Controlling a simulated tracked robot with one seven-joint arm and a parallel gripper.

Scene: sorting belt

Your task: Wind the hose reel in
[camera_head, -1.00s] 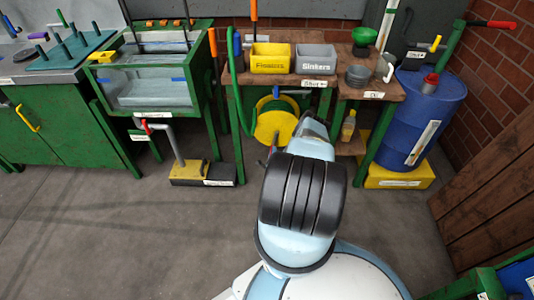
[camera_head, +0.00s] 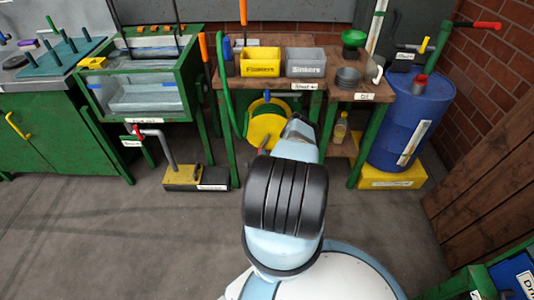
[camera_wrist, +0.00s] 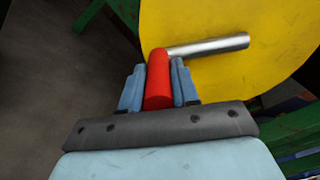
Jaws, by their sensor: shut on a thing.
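The hose reel has a yellow disc (camera_head: 268,122) and hangs under the workbench in the head view. The disc fills the upper right of the wrist view (camera_wrist: 225,70). A grey metal crank bar (camera_wrist: 208,46) crosses its face and meets a red handle (camera_wrist: 158,80). My gripper (camera_wrist: 158,82) is closed with one blue finger on each side of the red handle. In the head view my arm hides the fingertips and part of the reel. A green hose (camera_head: 222,75) loops down beside the bench.
Yellow and grey bins (camera_head: 260,62) stand on the bench above the reel. A foot pump-like block (camera_head: 196,177) sits on the floor to the left. A blue drum (camera_head: 405,125) stands on a yellow base to the right. The floor in front is clear.

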